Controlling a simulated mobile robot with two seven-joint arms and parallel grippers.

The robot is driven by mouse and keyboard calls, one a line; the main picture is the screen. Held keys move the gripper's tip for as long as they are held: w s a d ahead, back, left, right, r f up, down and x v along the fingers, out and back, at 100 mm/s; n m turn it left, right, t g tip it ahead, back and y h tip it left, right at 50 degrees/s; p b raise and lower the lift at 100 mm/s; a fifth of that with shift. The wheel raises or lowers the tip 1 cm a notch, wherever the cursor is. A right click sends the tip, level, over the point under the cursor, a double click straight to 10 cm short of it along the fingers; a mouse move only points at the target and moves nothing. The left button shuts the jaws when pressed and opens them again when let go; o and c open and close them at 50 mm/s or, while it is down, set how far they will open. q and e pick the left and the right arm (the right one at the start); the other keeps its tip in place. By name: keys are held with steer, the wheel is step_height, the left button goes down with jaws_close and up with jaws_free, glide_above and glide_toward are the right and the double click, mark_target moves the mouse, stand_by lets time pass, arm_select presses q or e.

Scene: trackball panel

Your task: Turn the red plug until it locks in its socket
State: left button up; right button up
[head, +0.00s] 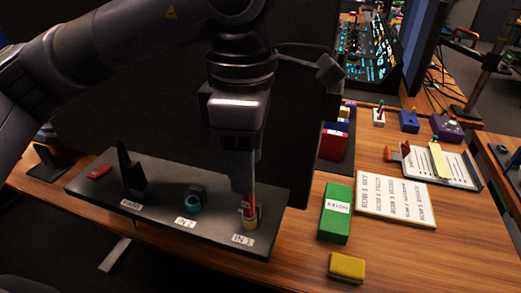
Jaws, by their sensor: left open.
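The red plug (248,203) stands upright at the right end of the black panel (160,215), just behind the "IN 1" label, with a yellow socket part (250,222) at its foot. How deep it sits in the socket cannot be told. My left gripper (246,180) comes down from above, its fingers at the plug's upper part and partly hiding it. The jaws are open around or beside the plug; the far finger is not clear. My right gripper is not in view.
A teal socket (192,204) at "IN 2" and a black upright post (130,172) stand left on the panel. A green box (336,212), a white text card (395,200) and a yellow block (346,268) lie to the right on the wooden table. A dark monitor rises behind.

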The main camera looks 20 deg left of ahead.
mark_target(247, 197)
arm_select(q)
steer(key=shift+f, duration=3.55)
